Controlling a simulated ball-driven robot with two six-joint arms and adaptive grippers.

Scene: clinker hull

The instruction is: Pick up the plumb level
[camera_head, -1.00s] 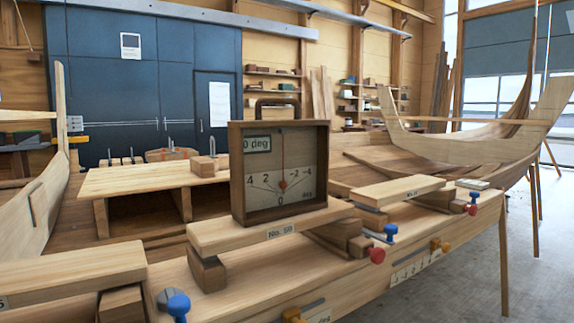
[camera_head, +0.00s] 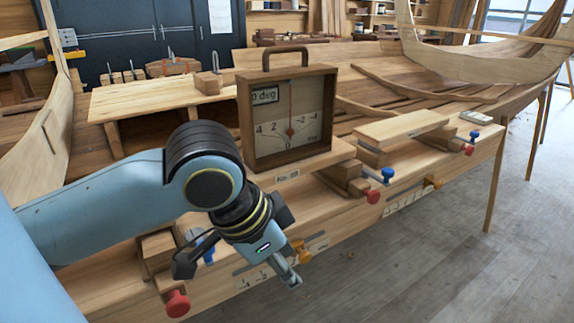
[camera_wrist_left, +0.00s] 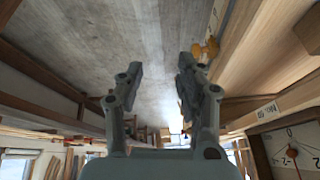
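The plumb level (camera_head: 290,120) is a wooden box with a pale dial face, a red needle and a brown handle on top. It stands upright on a short plank (camera_head: 345,150) on the hull's edge. My left gripper (camera_head: 240,268) is in front of and below it, apart from it, pointing down and to the right. In the left wrist view its two fingers (camera_wrist_left: 162,75) are spread with nothing between them. Part of the plumb level's dial (camera_wrist_left: 295,150) shows at that view's lower right edge. My right gripper is in neither view.
A similar plank (camera_head: 400,128) lies to the right, with blue and red knobs (camera_head: 388,175) along the hull side. A red knob (camera_head: 177,303) and small blocks sit below my left arm. The grey floor (camera_head: 430,265) at the right is clear.

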